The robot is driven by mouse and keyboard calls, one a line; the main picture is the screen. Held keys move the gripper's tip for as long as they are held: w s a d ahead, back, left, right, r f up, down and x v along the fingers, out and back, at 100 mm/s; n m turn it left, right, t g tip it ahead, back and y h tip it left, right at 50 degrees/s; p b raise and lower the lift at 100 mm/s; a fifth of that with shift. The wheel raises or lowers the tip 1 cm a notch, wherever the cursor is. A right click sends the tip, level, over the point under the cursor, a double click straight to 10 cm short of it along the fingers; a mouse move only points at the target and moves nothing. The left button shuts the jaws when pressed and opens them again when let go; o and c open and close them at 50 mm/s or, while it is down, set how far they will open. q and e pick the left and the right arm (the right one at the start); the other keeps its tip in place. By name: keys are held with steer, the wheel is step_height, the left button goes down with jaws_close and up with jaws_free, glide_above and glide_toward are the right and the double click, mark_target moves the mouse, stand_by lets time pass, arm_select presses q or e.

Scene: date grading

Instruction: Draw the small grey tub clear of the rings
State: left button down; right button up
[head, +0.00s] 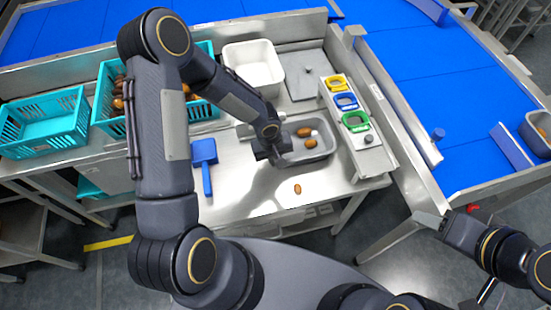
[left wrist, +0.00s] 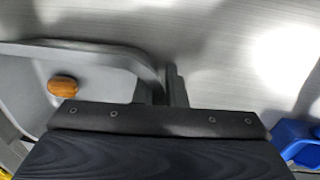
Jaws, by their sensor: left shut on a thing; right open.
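The yellow ring (head: 337,83), blue ring (head: 345,102) and green ring (head: 355,122) sit on a steel rack just right of the tub. My left gripper (head: 272,152) is shut on the tub's left wall. In the left wrist view, the gripper's fingers (left wrist: 162,88) straddle the rim of the tub (left wrist: 95,56), with one date (left wrist: 63,86) visible inside. My right gripper (head: 440,222) is open and empty at the lower right, far from the tub.
A loose date (head: 297,188) lies on the table in front of the tub. A blue scoop-like tool (head: 205,160) lies to the left. A white bin (head: 253,66) stands behind. Teal crates (head: 42,122) stand at the left. A blue conveyor (head: 440,90) runs at the right.

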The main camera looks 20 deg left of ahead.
arm_select(q)
steer(key=c, duration=1.4)
jaws_free()
step_height(320, 180, up, 8)
steer(key=shift+s+a, duration=0.3)
steer(key=shift+a, duration=0.1)
steer(key=s+a+r+m+t, duration=0.1)
steer(key=s+a+r, duration=0.25)
steer(key=r, duration=0.35)
steer(key=s+a+r+m+t, duration=0.1)
steer(key=s+a+r, duration=0.2)
steer(key=s+r, duration=0.35)
steer(key=s+d+r+m+t+h, duration=0.1)
steer(key=s+r+m+t+h, duration=0.1)
steer(key=s+r, duration=0.4)
steer(key=s, duration=0.3)
steer(key=shift+s+d+r+m+t+h, duration=0.3)
steer(key=shift+d+r+t, duration=0.05)
steer(key=shift+r+t, duration=0.05)
